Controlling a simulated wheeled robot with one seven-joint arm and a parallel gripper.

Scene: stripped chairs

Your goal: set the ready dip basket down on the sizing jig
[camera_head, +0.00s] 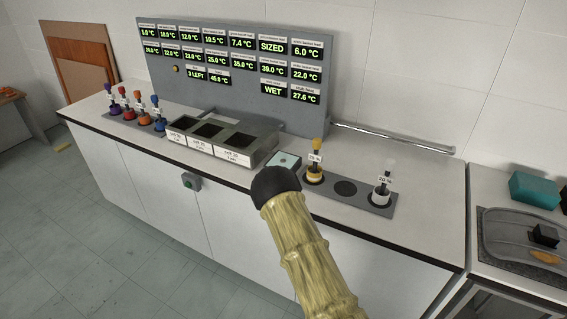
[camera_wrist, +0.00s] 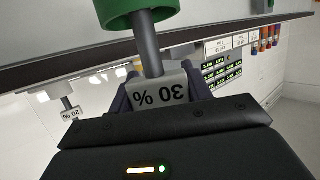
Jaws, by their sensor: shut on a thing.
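In the wrist view my gripper (camera_wrist: 158,97) is shut on the tag block, marked 30 %, of a dip basket (camera_wrist: 150,45). The basket has a grey stem and a green round part, seen upside down at the picture's top. In the head view my arm's dark end hides the gripper and this basket. No label names the sizing jig; a small block with a pale green top (camera_head: 284,160) sits on the bench just behind my arm, partly covered by it. I cannot tell surely that it is the jig.
A grey rack (camera_head: 362,204) has a yellow basket (camera_head: 315,170) marked 25 % and a white one (camera_head: 381,193) marked 20 %, with an empty middle place. Metal baths (camera_head: 256,150), several coloured baskets (camera_head: 130,110) and a display panel (camera_head: 238,101) stand left and behind.

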